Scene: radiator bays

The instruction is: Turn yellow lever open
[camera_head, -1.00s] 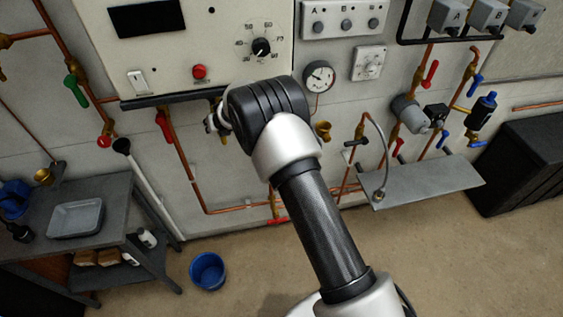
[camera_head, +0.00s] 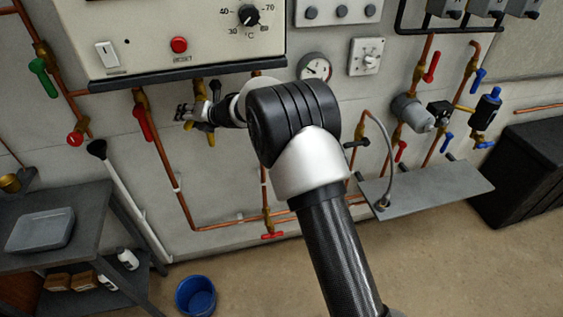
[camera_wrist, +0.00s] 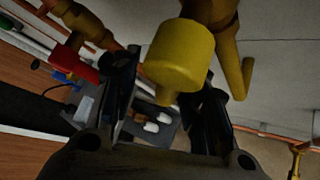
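In the wrist view a brass valve body (camera_wrist: 210,10) is at the top, with a yellow lever (camera_wrist: 247,78) hanging to the right, outside my fingers. A thick yellow cylinder (camera_wrist: 180,55) shows between my fingers; I cannot tell whether it touches them. My gripper (camera_wrist: 166,85) is open, its two dark fingers apart. In the head view my gripper (camera_head: 187,112) is at the pipes below the boiler panel, next to a brass valve (camera_head: 200,88) and a yellow part (camera_head: 215,89). My arm hides some of the area to the right.
A red-handled valve (camera_head: 144,122) is close to the left of my gripper. The boiler panel (camera_head: 150,60) overhangs above. A grey bench (camera_head: 85,220) with a tray (camera_head: 40,230) stands at lower left, and a blue bucket (camera_head: 196,296) is on the floor. A grey shelf (camera_head: 430,185) juts out at right.

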